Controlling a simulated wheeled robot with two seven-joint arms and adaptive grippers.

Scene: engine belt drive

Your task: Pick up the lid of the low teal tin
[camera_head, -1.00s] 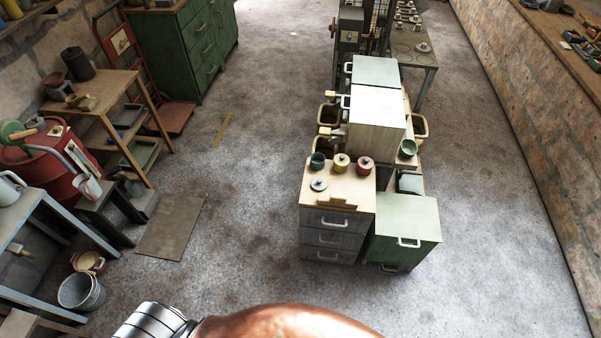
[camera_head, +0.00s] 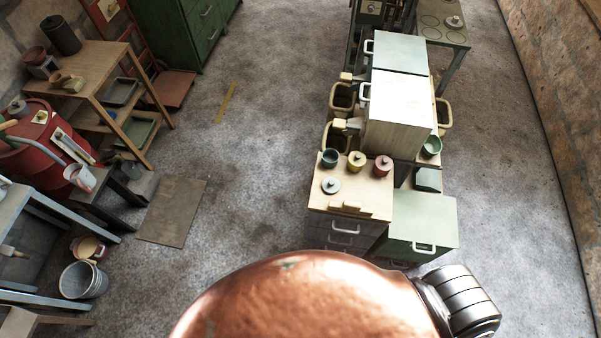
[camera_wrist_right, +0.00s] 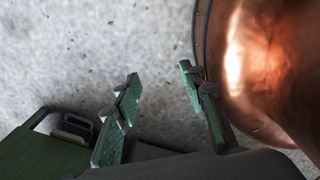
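On the wooden top of the drawer cabinet stands a dark teal tin (camera_head: 330,158) at the back left; its top looks open. A low, pale teal-grey round piece with a knob (camera_head: 331,185) sits in front of it; I cannot tell whether it is a loose lid or a low lidded tin. A yellow tin (camera_head: 356,162) and a red tin (camera_head: 382,166), both with knobs, stand to the right. My right gripper (camera_wrist_right: 160,73) is open and empty in the right wrist view, over the floor, away from the tins. My left gripper is not in view.
A large rounded copper shape (camera_head: 305,300) hides the bottom of the head view and also shows beside the right gripper (camera_wrist_right: 262,70). The drawer cabinet (camera_head: 345,236) adjoins a green cabinet (camera_head: 420,222). A wooden block (camera_head: 350,208) lies at the top's front edge.

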